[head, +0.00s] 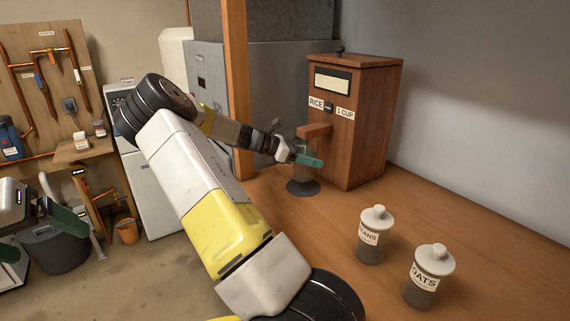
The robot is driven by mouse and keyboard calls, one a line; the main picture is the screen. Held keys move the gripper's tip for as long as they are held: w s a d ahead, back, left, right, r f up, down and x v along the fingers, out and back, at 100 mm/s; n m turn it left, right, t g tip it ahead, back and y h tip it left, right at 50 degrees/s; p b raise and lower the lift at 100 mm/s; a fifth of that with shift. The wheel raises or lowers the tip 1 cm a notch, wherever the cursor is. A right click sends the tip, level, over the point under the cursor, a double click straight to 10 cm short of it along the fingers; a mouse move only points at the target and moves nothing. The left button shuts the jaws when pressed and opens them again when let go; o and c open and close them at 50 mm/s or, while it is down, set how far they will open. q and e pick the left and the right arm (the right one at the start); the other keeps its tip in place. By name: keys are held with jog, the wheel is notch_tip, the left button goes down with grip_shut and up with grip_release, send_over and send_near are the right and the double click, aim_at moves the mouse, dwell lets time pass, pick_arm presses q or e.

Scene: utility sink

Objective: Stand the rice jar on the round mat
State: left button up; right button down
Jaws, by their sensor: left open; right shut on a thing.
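The rice jar (301,177) is a small grey-brown jar, mostly hidden behind my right gripper (309,160), whose green fingers are shut on it. It is upright under the wooden spout of the rice dispenser (366,150). The dark round mat (303,189) lies on the wooden counter directly below the jar. I cannot tell whether the jar's base touches the mat. My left gripper (36,236) is open and empty at the far left edge, away from the counter.
A beans jar (371,240) and an oats jar (427,283) with pale lids stand on the counter (480,240) at the right front. A wooden post (237,85) rises at the counter's left edge. Counter between mat and jars is clear.

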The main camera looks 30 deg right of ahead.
jog(key=shift+w+d+f, duration=0.1)
jog(key=shift+d+f, duration=0.15)
jog(key=shift+f, duration=0.65)
jog(key=shift+w+d+f, duration=0.1)
jog(key=shift+d+f, duration=0.1)
jog(key=shift+f, duration=0.7)
jog(key=shift+f, duration=0.15)
jog(key=shift+c, duration=2.2)
grip_release()
